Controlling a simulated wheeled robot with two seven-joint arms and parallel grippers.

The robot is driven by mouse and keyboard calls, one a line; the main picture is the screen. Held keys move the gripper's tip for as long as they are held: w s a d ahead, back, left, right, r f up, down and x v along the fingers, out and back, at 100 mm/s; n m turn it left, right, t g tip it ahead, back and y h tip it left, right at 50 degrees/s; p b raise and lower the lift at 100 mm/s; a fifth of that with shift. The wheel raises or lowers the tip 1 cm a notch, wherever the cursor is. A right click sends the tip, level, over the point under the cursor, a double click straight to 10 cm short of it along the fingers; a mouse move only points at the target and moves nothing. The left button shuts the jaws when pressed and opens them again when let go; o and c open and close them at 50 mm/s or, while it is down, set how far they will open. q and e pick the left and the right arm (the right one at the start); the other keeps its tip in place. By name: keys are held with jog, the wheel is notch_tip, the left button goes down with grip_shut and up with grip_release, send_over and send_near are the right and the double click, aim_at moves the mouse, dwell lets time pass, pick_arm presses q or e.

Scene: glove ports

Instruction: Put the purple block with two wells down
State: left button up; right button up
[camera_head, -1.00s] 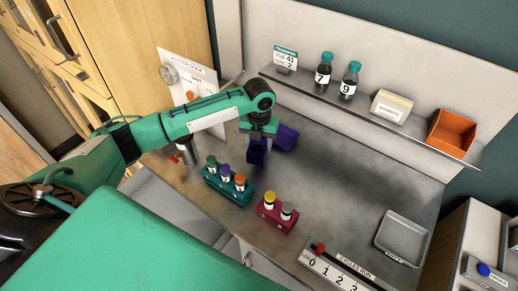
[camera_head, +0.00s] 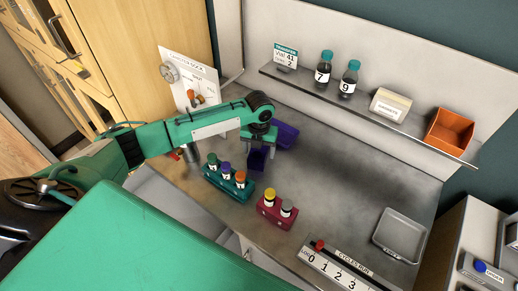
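My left gripper (camera_head: 259,139) points down over the back middle of the metal bench. A dark purple block (camera_head: 257,160) is between its fingers, and the gripper looks shut on it. The block's wells are not visible from here, and I cannot tell whether its underside touches the bench. A second purple object (camera_head: 286,135) is just right of and behind the gripper, partly hidden by it. My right gripper is not in view.
A teal rack (camera_head: 229,188) with three capped vials stands in front of the held block. A grey tray (camera_head: 400,236) is at far right. The bench (camera_head: 345,185) between is clear. A shelf holds bottles and an orange bin (camera_head: 450,133).

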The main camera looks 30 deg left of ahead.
pick_arm(q)
notch_tip(320, 180, up, 12)
jog(key=b, duration=0.2)
jog(key=shift+r+b, duration=0.15)
jog(key=shift+b, duration=0.2)
dwell(0.4)
